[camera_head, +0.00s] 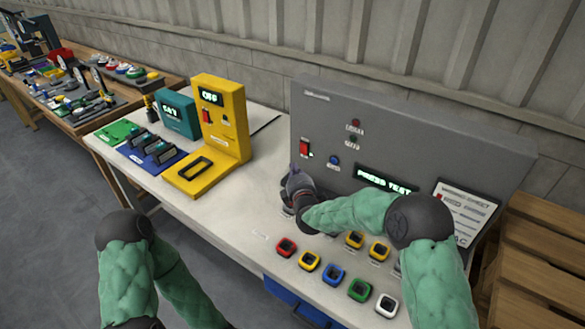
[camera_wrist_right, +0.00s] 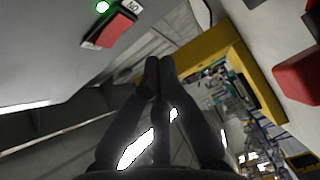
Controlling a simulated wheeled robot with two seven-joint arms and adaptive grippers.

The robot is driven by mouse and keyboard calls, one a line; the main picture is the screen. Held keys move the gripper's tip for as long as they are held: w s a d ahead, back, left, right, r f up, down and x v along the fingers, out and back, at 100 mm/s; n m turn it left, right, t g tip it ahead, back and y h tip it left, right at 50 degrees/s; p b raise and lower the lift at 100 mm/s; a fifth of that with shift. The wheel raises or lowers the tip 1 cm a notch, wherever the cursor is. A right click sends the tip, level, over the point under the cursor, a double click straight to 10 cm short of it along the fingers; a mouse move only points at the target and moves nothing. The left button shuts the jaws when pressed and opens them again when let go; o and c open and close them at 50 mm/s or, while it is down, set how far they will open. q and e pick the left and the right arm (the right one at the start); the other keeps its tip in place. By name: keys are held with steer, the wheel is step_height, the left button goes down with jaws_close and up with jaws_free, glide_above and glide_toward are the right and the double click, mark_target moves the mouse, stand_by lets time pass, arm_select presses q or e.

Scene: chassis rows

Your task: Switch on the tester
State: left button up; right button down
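The grey tester panel (camera_head: 420,140) stands upright at the back right of the white bench, its display (camera_head: 386,180) lit and seeming to read "PRESS TEST". Its red rocker switch (camera_head: 304,148) is on the left of the face. In the right wrist view the red switch (camera_wrist_right: 113,30) is at upper left, beside a lit green lamp (camera_wrist_right: 102,7) and an "ON" mark. My right gripper (camera_head: 291,172) is in front of the panel, below the switch and apart from it. In the wrist view its fingertips (camera_wrist_right: 159,66) are together with nothing between them. My left gripper is out of view.
A yellow unit (camera_head: 223,120) with a small display and its own red switch stands left of the panel, near a teal unit (camera_head: 177,112). Several coloured square pieces (camera_head: 333,273) lie at the bench front. Wooden crates (camera_head: 545,250) stand at right.

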steer(key=s+d+p, duration=0.2)
steer(key=s, duration=0.6)
steer(key=shift+s+f, duration=0.3)
steer(key=shift+f, duration=0.05)
steer(key=shift+a, duration=0.1)
